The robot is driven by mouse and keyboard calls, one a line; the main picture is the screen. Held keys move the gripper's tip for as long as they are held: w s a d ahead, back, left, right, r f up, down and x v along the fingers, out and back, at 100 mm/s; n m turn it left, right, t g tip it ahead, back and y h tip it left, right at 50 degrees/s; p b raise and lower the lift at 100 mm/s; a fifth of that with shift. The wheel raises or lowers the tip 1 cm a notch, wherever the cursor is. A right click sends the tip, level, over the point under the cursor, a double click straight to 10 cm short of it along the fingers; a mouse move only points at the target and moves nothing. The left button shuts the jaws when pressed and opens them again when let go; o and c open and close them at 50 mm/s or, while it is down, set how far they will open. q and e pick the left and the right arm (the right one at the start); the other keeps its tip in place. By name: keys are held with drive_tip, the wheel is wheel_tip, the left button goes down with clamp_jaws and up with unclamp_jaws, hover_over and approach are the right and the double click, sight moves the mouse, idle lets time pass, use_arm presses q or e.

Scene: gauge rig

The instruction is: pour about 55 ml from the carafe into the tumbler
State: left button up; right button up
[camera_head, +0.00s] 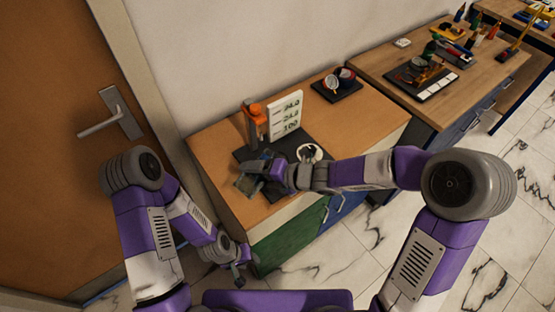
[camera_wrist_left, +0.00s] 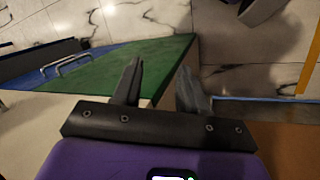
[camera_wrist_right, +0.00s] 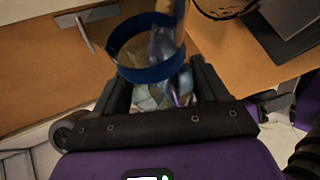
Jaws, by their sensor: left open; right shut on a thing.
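My right gripper (camera_head: 268,175) is shut on a clear vessel, which I take to be the carafe (camera_head: 249,184), near the front left of the desk. In the right wrist view the carafe (camera_wrist_right: 146,72) shows a blue band and clear, tilted walls between the fingers (camera_wrist_right: 165,92). Its liquid level cannot be read. I cannot pick out the tumbler separately; it may be hidden by the carafe or gripper. My left gripper (camera_head: 240,279) is low in front of the desk, beside the green drawer front. In the left wrist view it (camera_wrist_left: 160,82) is open and empty.
A white readout board (camera_head: 285,117) and an orange-topped stand (camera_head: 252,112) stand behind the dark mat (camera_head: 243,152). A round white-rimmed item (camera_head: 309,152) is right of the gripper. Gauges sit on a dark pad (camera_head: 337,91). The desk's right front (camera_head: 375,117) is clear.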

drive_tip(key=shift+w+r+p, duration=0.1)
drive_tip(key=shift+r+p, duration=0.1)
drive_tip(key=shift+p, duration=0.2)
drive_tip(key=f+b, duration=0.1)
drive_tip(key=b, duration=0.1)
drive_tip(key=f+n+b, duration=0.1)
drive_tip(key=b, duration=0.2)
drive_tip(key=h+b, duration=0.1)
drive_tip(key=b, duration=0.1)
drive_tip(key=shift+s+a+f+n+t+b, duration=0.25)
drive_tip(key=shift+s+f+n+t+b, duration=0.05)
drive_tip(key=shift+s+f+t+b, duration=0.1)
drive_tip(key=shift+r, duration=0.2)
drive_tip(key=f+h+b, duration=0.1)
drive_tip(key=b, duration=0.2)
drive_tip(key=shift+w+d+f+n+t, duration=0.1)
drive_tip(key=shift+w+n+t, duration=0.05)
drive_tip(key=shift+n+t, duration=0.25)
idle(1.1)
